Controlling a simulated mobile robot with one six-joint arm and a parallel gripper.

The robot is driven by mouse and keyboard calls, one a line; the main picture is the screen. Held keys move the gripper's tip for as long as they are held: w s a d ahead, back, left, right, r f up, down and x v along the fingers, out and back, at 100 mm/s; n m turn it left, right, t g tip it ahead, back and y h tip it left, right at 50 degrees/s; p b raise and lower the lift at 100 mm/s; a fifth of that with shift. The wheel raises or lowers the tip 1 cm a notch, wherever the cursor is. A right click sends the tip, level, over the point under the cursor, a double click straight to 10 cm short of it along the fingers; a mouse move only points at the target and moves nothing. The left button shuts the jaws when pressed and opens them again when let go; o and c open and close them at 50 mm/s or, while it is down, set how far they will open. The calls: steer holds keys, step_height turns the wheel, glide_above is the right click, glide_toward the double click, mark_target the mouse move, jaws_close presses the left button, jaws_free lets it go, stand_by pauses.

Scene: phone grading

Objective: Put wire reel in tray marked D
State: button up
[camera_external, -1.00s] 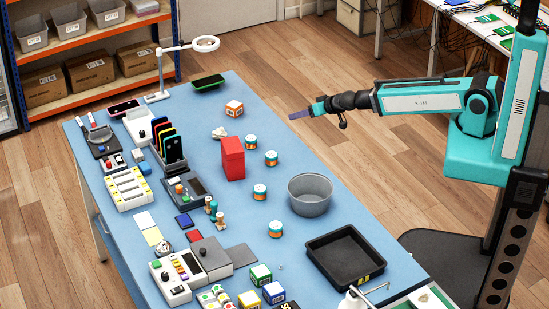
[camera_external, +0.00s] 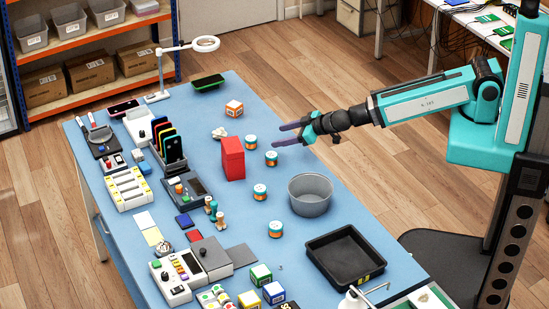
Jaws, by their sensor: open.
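Several small round pieces with white, teal and orange bands stand along the table's middle; they may be reels, but I cannot tell which is the wire reel. One banded piece (camera_external: 250,141) is at the back, another banded piece (camera_external: 271,158) is just nearer, and two more are further forward. A black tray (camera_external: 318,246) with a yellow label lies at the front right; its letter is too small to read. My gripper (camera_external: 276,135) is open and empty, its fingers pointing left, apparently above the table's right side near the two back pieces.
A grey round bin (camera_external: 310,207) stands between the banded pieces and the tray. A tall red box (camera_external: 232,158) stands left of the back pieces. An orange and white cube (camera_external: 234,107) sits behind. Electronics crowd the left side; the back right surface is clear.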

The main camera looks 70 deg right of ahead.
mark_target(277, 156)
steer(key=a, duration=0.1)
steer(key=s+a+n, duration=0.1)
steer(key=a, duration=0.1)
steer(key=shift+s+r+h, duration=0.15)
steer(key=shift+h, duration=0.15)
steer(key=shift+s+a+n+t, duration=0.2)
steer(key=shift+s+a+t, duration=0.1)
steer(key=shift+a, duration=0.2)
steer(key=shift+s+a+n+t, duration=0.2)
steer(key=shift+s+a+t, duration=0.1)
steer(key=shift+a, duration=0.2)
steer(key=shift+s+a+f+m, duration=0.25)
steer(key=shift+a+f+m, duration=0.2)
steer(key=shift+a+m, duration=0.05)
steer(key=shift+s+a+f+m+t+b, duration=0.15)
steer(key=shift+s+a+f+m+b, duration=0.3)
steer(key=shift+m, duration=0.35)
steer(key=shift+s+a+f+m+t+b, duration=0.2)
steer(key=shift+a+f+m, duration=0.3)
steer(key=shift+m, duration=0.3)
steer(key=shift+w+f+b, duration=0.1)
steer(key=shift+w+b, duration=0.05)
steer(key=shift+b, duration=0.25)
steer(key=shift+w+d+f+b, duration=0.1)
steer(key=shift+w+f+b, duration=0.1)
steer(key=shift+b, duration=0.35)
steer(key=shift+w+f+b, duration=0.1)
steer(key=shift+w+b, duration=0.3)
steer(key=shift+b, duration=0.35)
steer(key=shift+d, duration=0.1)
